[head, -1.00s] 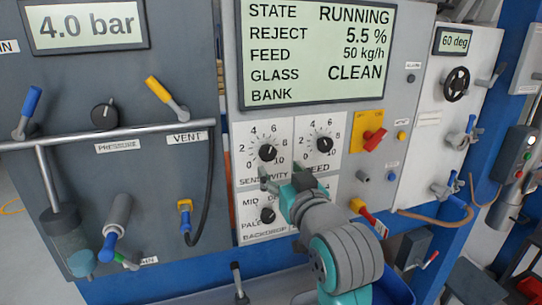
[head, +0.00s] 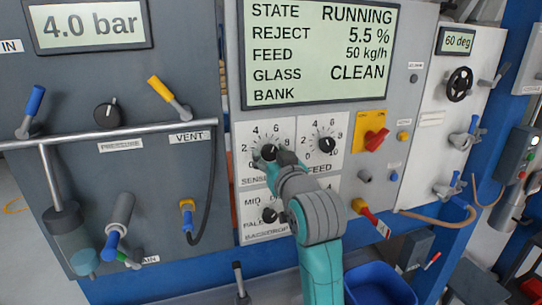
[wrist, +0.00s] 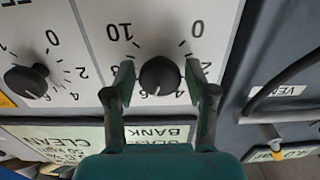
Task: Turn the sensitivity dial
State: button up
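The sensitivity dial (head: 268,151) is a round black knob on a white scale panel, left of the feed dial. In the head view my gripper (head: 279,157) is up against it and hides its lower right part and some of the label. In the wrist view, where the panel appears upside down, the sensitivity dial (wrist: 160,76) sits between the two fingers of my gripper (wrist: 160,80). The fingers are spread, one on each side of the knob, with a small gap showing on both sides.
The feed dial (head: 326,144) is close to the right, and the backdrop dial (head: 270,215) is below, partly behind my arm. A red switch on a yellow plate (head: 375,135) is further right. A black hose (head: 212,190) hangs to the left. The screen (head: 320,52) is above.

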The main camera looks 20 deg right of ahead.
jog(key=c, duration=0.7)
jog(key=shift+o, duration=0.2)
jog(key=shift+m, duration=1.2)
jog(key=o, duration=1.1)
jog(key=shift+o, duration=0.2)
jog(key=s, duration=0.7)
jog(key=shift+s, duration=0.25)
jog(key=shift+f, duration=0.1)
